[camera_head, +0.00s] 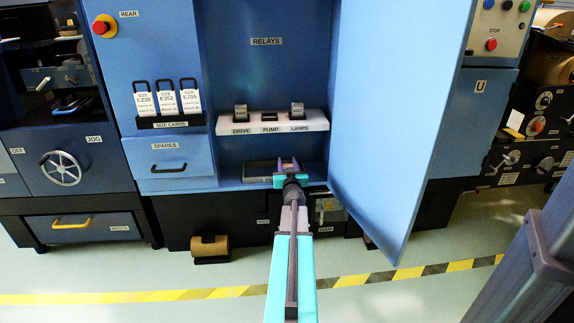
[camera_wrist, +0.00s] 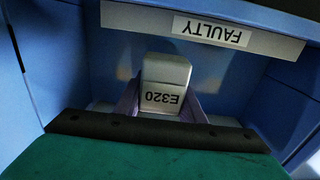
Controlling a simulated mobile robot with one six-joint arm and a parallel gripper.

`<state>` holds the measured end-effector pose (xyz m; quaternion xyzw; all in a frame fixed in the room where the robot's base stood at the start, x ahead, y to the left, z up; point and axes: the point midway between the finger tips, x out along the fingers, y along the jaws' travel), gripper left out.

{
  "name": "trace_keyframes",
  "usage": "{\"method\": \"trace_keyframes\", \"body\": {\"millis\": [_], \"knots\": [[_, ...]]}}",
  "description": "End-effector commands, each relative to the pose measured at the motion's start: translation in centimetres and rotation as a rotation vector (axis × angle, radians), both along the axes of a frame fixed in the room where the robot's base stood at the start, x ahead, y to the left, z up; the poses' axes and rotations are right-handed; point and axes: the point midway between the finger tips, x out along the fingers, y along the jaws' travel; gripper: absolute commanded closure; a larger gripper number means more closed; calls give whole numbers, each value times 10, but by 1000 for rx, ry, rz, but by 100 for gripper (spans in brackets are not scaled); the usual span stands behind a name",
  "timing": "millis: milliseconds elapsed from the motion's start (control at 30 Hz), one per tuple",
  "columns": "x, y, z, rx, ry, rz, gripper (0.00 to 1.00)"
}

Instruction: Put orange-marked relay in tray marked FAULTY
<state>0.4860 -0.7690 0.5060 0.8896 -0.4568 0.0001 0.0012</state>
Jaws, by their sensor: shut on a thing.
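My gripper (camera_head: 290,166) is at the bottom of the open cabinet, at the right part of a dark, low tray (camera_head: 256,168). In the wrist view it is shut on a pale grey relay (camera_wrist: 165,78) marked E320, which sits between the two fingers. No orange mark is clear on the faces I see. A FAULTY label (camera_wrist: 210,30) shows upside down on a pale strip beyond the relay. Whether the relay touches the tray floor, I cannot tell.
A white relay shelf (camera_head: 272,122) above holds relays at DRIVE (camera_head: 240,112) and LAMPS (camera_head: 297,110); the PUMP place between them shows no standing relay. The open cabinet door (camera_head: 392,110) stands close on the right. Size cards (camera_head: 166,103) hang at left.

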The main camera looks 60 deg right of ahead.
Motion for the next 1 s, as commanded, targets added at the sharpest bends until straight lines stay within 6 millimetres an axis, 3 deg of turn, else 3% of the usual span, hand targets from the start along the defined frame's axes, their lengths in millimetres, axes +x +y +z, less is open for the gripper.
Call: {"method": "trace_keyframes", "body": {"millis": [600,1000], "knots": [[37,-60,-8,-1,1,1,88],[40,-66,-7,0,0,0,88]]}}
